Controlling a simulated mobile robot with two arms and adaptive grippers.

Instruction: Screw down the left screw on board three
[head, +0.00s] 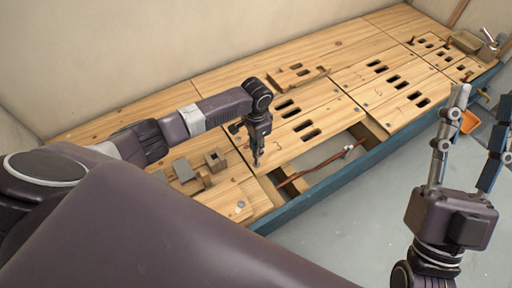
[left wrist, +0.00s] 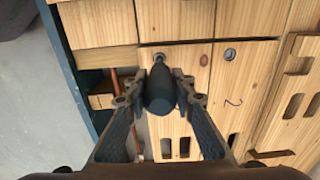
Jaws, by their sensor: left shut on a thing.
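My left gripper (head: 257,160) is over the near left corner of a slotted wooden board (head: 318,111). In the left wrist view the left gripper (left wrist: 160,98) is shut on a dark screwdriver (left wrist: 161,92), handle toward the camera. Its far end points at the board's edge, at a small metal spot (left wrist: 158,59); whether it touches a screw there I cannot tell. Another round screw (left wrist: 230,54) shows on the same board (left wrist: 225,85). My right gripper (head: 476,122) is raised at the right, its fingers apart and empty.
An open bay with a copper pipe (head: 318,168) lies right of the left gripper, behind the blue front edge (head: 310,192). Small wooden blocks (head: 216,158) and a grey piece (head: 183,169) lie to its left. An orange tray (head: 470,121) is on the floor.

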